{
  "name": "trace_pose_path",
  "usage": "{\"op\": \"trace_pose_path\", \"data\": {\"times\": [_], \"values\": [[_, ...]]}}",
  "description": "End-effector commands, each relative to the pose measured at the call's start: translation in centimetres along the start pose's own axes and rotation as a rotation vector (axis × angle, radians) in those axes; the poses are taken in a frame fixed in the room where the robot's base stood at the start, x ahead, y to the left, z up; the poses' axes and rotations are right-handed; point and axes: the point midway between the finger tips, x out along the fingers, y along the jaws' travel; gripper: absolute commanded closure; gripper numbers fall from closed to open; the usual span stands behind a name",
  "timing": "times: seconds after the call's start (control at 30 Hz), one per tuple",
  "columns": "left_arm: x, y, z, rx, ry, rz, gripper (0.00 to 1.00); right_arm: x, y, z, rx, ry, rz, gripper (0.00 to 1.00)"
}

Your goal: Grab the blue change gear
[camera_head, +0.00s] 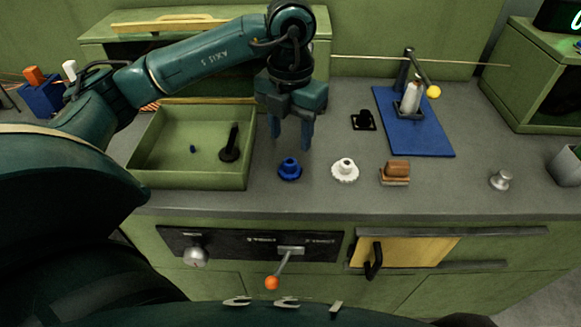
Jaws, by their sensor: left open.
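The blue change gear (290,169) stands on the grey worktop (330,203) near its front, just right of the green tray. My left gripper (291,143) points down from above, its two fingers spread and nothing between them. The fingertips show just above and behind the gear in the picture. I cannot tell the exact height gap, and I see no contact. My right gripper is out of the picture.
A white gear (345,170) stands close to the right, then a brown and tan block (395,173) and a metal knob (501,180). A blue mat (430,137) lies behind.

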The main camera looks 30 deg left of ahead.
Motion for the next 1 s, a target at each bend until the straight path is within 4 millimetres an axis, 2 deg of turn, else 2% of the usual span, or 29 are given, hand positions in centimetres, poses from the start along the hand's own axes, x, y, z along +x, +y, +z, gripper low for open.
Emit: {"op": "trace_pose_path", "data": {"times": [0.1,0.33,0.63,0.93,1.0], "values": [[1.8,0.0,0.0,-0.001,0.002,0.000,0.52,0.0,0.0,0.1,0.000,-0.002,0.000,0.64],[3.4,0.2,0.2,0.001,0.002,-0.002,0.52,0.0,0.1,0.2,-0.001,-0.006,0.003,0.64],[7.4,0.7,0.8,0.001,0.002,-0.002,0.52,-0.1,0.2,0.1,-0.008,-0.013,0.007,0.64],[7.9,0.7,0.8,0.002,-0.001,-0.003,0.52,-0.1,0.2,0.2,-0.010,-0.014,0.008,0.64],[7.9,0.7,0.8,0.002,-0.001,-0.003,0.57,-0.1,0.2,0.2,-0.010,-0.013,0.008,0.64]]}}
